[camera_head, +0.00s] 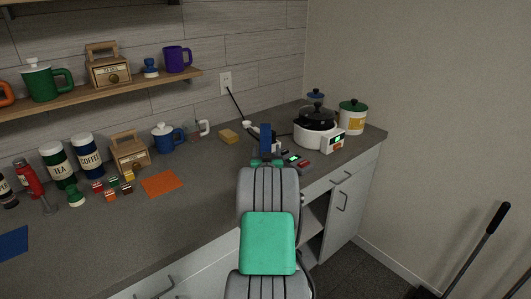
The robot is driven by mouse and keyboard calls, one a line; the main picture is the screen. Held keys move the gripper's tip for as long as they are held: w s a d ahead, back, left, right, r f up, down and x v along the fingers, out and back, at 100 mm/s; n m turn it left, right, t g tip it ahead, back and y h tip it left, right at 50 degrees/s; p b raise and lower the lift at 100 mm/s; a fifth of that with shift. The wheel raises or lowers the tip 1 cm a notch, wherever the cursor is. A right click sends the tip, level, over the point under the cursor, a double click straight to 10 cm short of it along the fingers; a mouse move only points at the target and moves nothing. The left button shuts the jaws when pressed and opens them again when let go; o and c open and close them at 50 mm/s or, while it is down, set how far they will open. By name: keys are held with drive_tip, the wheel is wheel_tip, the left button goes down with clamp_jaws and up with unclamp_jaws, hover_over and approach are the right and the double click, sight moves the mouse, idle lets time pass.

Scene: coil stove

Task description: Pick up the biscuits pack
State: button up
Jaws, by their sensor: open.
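No pack can be read as biscuits at this size. A small upright blue block (265,138) stands out just beyond the end of my arm, toward the back right of the counter; I cannot tell whether it is the biscuits pack. My gripper (267,161) is open at the far end of my arm, over the counter. Its teal parts show just in front of the blue block, and my own arm hides most of it. I cannot tell whether the gripper touches anything.
A white cooker with a dark lid (316,127) and a green-lidded canister (352,117) stand right. An orange cloth (161,184) lies left. Clear counter (150,225) lies in front.

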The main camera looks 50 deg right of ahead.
drive_tip(key=p+x, duration=0.1)
drive_tip(key=x, duration=0.5)
drive_tip(key=shift+w+p, duration=0.2)
drive_tip(key=shift+p, duration=0.2)
drive_tip(key=shift+a, duration=0.1)
clamp_jaws()
drive_tip(key=shift+r, duration=0.15)
